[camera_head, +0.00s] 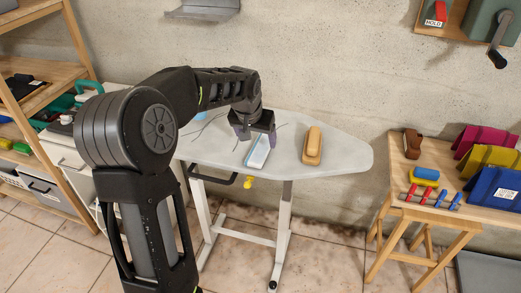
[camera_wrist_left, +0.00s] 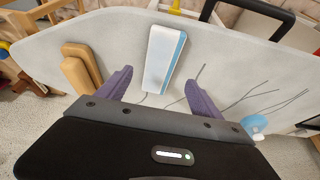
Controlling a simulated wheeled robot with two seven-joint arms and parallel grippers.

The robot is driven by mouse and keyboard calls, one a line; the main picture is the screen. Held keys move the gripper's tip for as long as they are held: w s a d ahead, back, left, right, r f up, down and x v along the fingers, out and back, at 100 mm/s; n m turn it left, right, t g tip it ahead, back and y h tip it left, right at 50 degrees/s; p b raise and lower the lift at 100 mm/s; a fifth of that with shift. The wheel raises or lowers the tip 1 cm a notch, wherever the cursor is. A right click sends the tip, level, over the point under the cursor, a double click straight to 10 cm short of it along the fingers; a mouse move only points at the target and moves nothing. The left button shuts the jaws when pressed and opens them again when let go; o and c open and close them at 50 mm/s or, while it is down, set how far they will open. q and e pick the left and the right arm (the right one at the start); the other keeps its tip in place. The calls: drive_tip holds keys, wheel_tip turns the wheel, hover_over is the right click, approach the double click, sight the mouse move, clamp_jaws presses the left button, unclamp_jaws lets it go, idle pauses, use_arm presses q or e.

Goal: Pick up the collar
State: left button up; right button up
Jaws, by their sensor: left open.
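A long, narrow white piece with a light blue side, which I take to be the collar (camera_head: 259,152), lies on the pale tapered board (camera_head: 340,158). The collar also shows in the left wrist view (camera_wrist_left: 160,58), just beyond the fingertips and lined up with the gap between them. My left gripper (camera_head: 257,141) is open and empty, at the back end of the collar in the head view. Its two purple fingers also show in the left wrist view (camera_wrist_left: 160,80), spread apart. They partly hide the collar's back end in the head view. My right gripper is not in view.
A tan wooden block (camera_head: 312,145) lies right of the collar on the board. A light blue item (camera_wrist_left: 254,123) sits near the board's other end, with dark lines between. A wooden table (camera_head: 445,208) with coloured items stands right. Shelves (camera_head: 45,100) stand left.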

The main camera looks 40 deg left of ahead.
sight(260, 148)
use_arm(q)
drive_tip(key=p+x, duration=0.1)
drive_tip(key=x, duration=0.4)
drive_tip(key=shift+w, duration=0.15)
drive_tip(key=shift+c, duration=0.3)
drive_tip(key=c, duration=1.4)
